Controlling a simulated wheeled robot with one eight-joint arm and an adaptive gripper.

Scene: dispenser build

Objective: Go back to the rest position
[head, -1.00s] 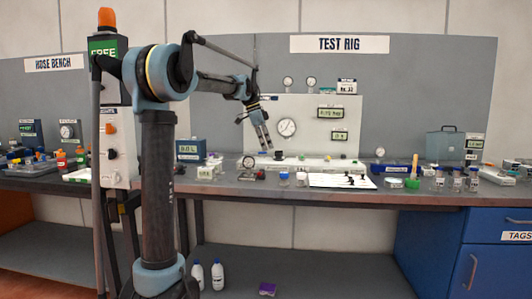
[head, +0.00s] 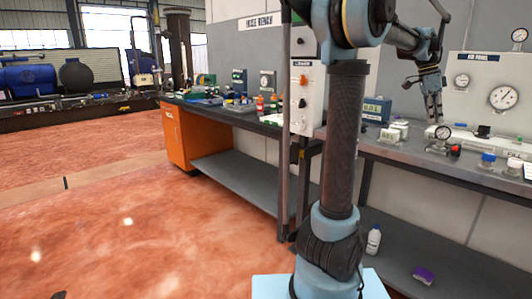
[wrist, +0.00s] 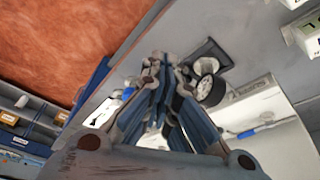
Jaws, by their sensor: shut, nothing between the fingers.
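My gripper (head: 436,116) hangs down at the right of the head view, above the front part of the test bench (head: 405,151). It is shut and empty. In the wrist view its fingers (wrist: 157,62) come together, with a small round gauge on a dark base (wrist: 208,88) just beyond them. This gauge also shows in the head view (head: 442,133), close below the fingertips. I cannot tell whether they touch it. My arm is bent, with its forearm reaching right.
A control post (head: 303,95) stands beside my arm. The hose bench (head: 232,110) with several small items and an orange cabinet (head: 188,137) is behind it. A white bottle (head: 373,241) and a purple item (head: 424,275) are on the lower shelf. Open red floor (head: 120,215) lies at left.

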